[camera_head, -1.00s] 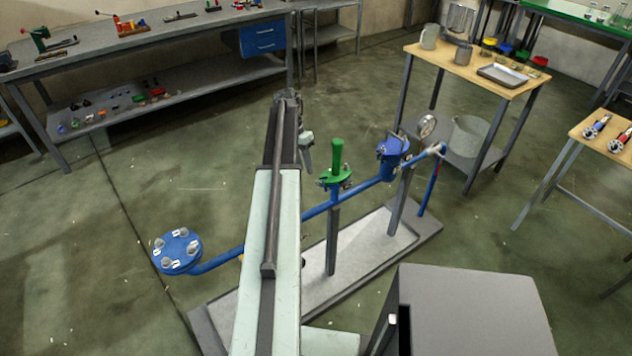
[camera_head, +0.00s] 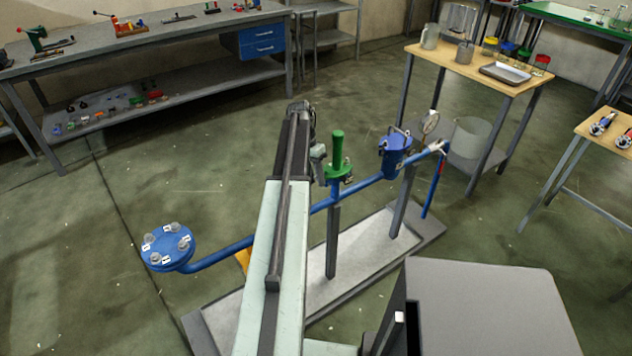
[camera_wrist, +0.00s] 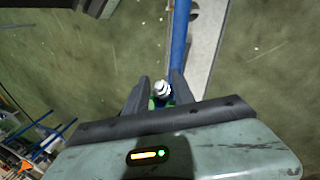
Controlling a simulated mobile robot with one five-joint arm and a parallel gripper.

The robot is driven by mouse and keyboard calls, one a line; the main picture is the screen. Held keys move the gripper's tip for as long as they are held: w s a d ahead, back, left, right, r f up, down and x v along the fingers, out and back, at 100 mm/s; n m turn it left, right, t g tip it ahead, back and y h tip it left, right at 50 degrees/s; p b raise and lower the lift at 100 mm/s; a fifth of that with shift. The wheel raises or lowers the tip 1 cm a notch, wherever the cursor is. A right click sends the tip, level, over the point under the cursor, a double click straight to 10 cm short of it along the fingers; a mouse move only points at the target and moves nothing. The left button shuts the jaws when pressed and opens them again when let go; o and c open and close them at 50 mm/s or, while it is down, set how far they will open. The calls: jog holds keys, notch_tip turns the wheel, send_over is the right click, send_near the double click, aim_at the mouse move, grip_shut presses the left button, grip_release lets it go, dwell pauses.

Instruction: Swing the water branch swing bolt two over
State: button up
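The blue water branch pipe (camera_head: 240,245) runs across a low stand. A green fitting with an upright green handle (camera_head: 337,152) sits on its middle. My gripper (camera_head: 320,172) is at the left side of this green fitting, its fingertips mostly hidden there. In the wrist view my gripper (camera_wrist: 160,92) has its two dark fingers apart. A silver nut or bolt head (camera_wrist: 162,88) shows between them, over blue and green parts. Gaps show beside it, and I cannot tell whether a finger touches it. I cannot read which numbered bolt it is.
A blue round flange (camera_head: 167,247) with several labelled bolts ends the pipe at left. A blue lidded pot (camera_head: 396,152) and a gauge (camera_head: 430,122) stand to the right. A grey box (camera_head: 490,310) fills the front right. Open floor lies left.

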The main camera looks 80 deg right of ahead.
grip_shut()
jog(key=shift+s+d+r+t+y+p, duration=0.25)
jog(key=shift+d+r+t+y+p, duration=0.1)
jog(key=shift+t+y, duration=0.25)
jog(key=shift+a, duration=0.15)
grip_release()
jog(key=p+v, duration=0.7)
jog(key=shift+r, duration=0.4)
